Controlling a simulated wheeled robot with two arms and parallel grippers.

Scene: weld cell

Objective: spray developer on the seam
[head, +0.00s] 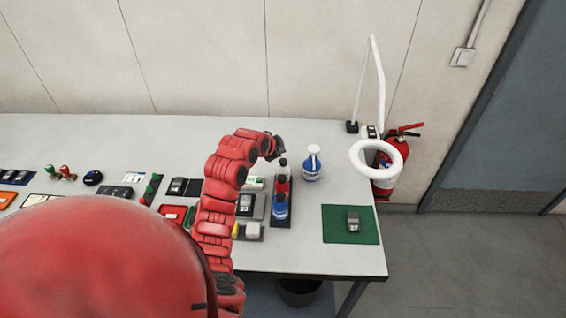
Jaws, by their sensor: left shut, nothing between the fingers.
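My left gripper (272,150) is shut and empty at the end of my red arm, above the table behind a dark tray (285,223). The tray holds a dark-capped red bottle (282,183) and a blue bottle (281,208). A white and blue bottle (312,165) stands upright to the right of the gripper, apart from it. I cannot tell which bottle is the developer. A small grey metal piece (352,218) marked 27 lies on a green mat (334,229); its seam is too small to make out. My right gripper is not in view.
A white ring lamp (355,155) on a jointed arm hangs over the table's right edge, near a red fire extinguisher (393,165). Numbered blocks, stamps and small trays crowd the table (320,255) at left and centre. The space around the mat is clear.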

